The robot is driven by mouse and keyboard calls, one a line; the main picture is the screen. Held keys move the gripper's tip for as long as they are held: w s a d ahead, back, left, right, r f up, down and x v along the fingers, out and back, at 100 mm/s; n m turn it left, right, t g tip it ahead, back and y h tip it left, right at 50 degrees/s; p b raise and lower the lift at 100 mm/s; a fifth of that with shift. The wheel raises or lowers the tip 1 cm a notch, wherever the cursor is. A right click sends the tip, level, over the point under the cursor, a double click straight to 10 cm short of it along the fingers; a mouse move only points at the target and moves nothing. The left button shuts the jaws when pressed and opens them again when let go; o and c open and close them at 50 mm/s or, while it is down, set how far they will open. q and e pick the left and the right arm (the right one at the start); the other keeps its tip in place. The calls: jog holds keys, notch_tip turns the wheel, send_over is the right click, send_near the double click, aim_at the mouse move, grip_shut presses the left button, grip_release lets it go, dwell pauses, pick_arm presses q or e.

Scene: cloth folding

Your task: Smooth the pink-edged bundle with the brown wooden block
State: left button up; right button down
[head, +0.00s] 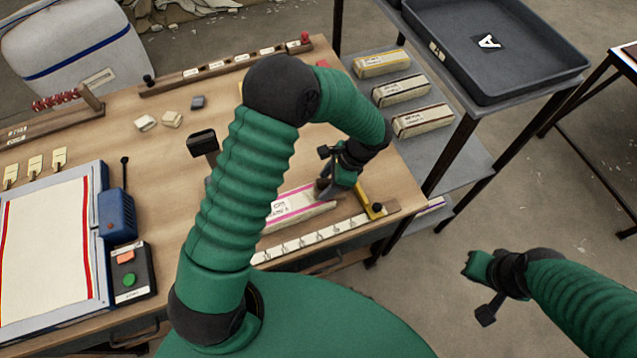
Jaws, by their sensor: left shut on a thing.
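The pink-edged bundle (297,207) is a pale folded cloth with pink edge lines and a white label, lying on the wooden table near its front edge. My left arm crosses in front of its left part and hides some of it. My left gripper (332,182) is over the bundle's right end, shut on what looks like the brown wooden block (324,187). The block is small in the picture and mostly covered by the fingers; I cannot tell if it touches the cloth.
A rail with several white tabs (318,238) runs along the table's front edge, with a yellow bracket (371,203) at its right. Several wrapped bundles (423,120) lie on the grey shelf. A dark tray (500,85) stands beyond. A blue-framed press (100,235) occupies the left.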

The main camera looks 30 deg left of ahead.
aim_at(293, 199)
pick_arm(q)
jog(key=shift+d+r+p, duration=0.1)
jog(key=shift+r+p, duration=0.1)
jog(key=shift+p, duration=0.2)
jog(key=shift+f, duration=0.1)
jog(key=shift+s+a+f+p, duration=0.1)
jog(key=shift+s+a+p, duration=0.2)
jog(key=shift+s+a, duration=1.1)
jog(key=shift+s+a+p, duration=0.3)
jog(key=shift+s+a, duration=0.5)
jog(key=shift+s, duration=0.35)
jog(key=shift+s+a, duration=0.4)
jog(key=shift+a, duration=0.05)
notch_tip(293, 199, up, 6)
jog(key=p, duration=0.6)
jog(key=shift+w, duration=0.1)
